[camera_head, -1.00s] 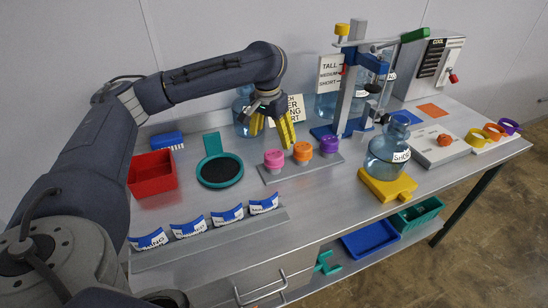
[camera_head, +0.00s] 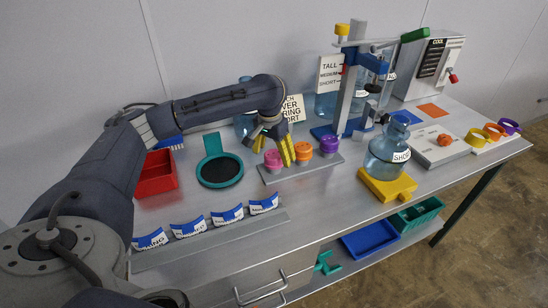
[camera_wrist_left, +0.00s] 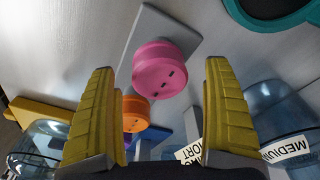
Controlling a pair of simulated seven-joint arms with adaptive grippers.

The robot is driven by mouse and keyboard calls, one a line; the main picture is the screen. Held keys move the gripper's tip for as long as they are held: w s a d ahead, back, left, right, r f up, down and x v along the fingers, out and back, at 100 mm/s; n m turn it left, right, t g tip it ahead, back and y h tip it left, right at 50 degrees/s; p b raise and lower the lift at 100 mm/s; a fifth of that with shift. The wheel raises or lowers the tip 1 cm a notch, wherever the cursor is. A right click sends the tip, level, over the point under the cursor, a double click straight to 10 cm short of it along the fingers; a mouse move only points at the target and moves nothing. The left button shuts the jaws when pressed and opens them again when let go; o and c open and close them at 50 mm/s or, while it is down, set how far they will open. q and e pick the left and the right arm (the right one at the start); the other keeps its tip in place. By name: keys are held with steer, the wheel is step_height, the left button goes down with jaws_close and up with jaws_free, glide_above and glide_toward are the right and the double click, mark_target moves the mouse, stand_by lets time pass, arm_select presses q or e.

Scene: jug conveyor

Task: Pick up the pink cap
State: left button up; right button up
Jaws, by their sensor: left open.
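The pink cap (camera_head: 273,160) stands at the left end of a grey strip (camera_head: 300,170) on the bench, beside the orange cap (camera_head: 303,151) and the purple cap (camera_head: 329,144). My left gripper (camera_head: 273,154) has yellow fingers and is open, just above and behind the pink cap. In the left wrist view the pink cap (camera_wrist_left: 164,69) lies between and ahead of the fingertips, with no finger touching it. The orange cap (camera_wrist_left: 135,113) shows beyond it. My right gripper does not show.
A green-handled round pad (camera_head: 219,170) and a red bin (camera_head: 153,174) lie to the left. Several blue-and-white labels (camera_head: 228,215) line the front. A jug (camera_head: 388,153) sits on a yellow base (camera_head: 387,185) to the right, near a blue-based press (camera_head: 345,90).

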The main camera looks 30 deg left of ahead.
arm_select(q)
steer(key=shift+f, duration=0.55)
steer(key=shift+c, duration=0.3)
steer(key=c, duration=0.9)
